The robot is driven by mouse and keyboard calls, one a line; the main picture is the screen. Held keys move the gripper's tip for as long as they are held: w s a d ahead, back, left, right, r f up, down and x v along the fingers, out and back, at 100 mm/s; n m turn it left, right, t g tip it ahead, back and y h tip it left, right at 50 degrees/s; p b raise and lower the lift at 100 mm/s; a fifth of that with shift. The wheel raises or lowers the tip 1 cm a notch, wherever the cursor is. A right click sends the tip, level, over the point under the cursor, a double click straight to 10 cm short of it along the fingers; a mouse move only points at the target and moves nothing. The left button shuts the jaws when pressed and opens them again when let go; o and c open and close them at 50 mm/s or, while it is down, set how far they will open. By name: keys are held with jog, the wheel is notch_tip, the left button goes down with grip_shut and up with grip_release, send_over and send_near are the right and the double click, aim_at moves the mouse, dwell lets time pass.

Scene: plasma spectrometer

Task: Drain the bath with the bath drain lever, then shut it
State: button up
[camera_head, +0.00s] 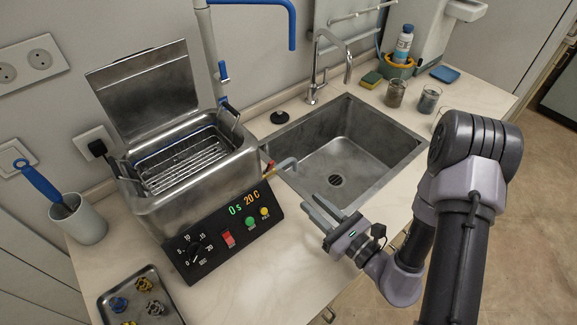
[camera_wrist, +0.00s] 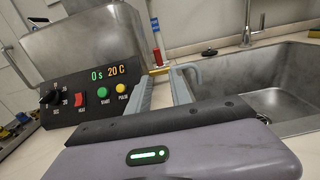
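The bath (camera_head: 200,185) is a steel box with its lid up and a wire basket (camera_head: 185,165) inside. I cannot tell its water level. The bath drain lever (camera_head: 269,165) is a small red handle on the bath's right side. In the wrist view the red lever (camera_wrist: 157,56) stands above a brass valve (camera_wrist: 160,71). A grey bent spout (camera_head: 286,163) leads from the valve toward the sink; no stream shows from it. My gripper (camera_head: 309,202) is open and empty, in front of the valve and apart from it. Its two fingers (camera_wrist: 163,88) point toward the lever and spout.
The sink (camera_head: 345,150) lies to the right, with a tap (camera_head: 316,75) behind. The bath's control panel (camera_head: 225,235) is left of my gripper. A tray of knobs (camera_head: 110,300) and a cup (camera_head: 80,225) stand farther left. A black stopper (camera_head: 279,117) lies behind the sink.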

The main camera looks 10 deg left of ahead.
aim_at(272, 166)
jog(key=x, duration=1.7)
jog(key=shift+s+a+r, duration=0.15)
jog(key=shift+a, duration=0.05)
grip_shut()
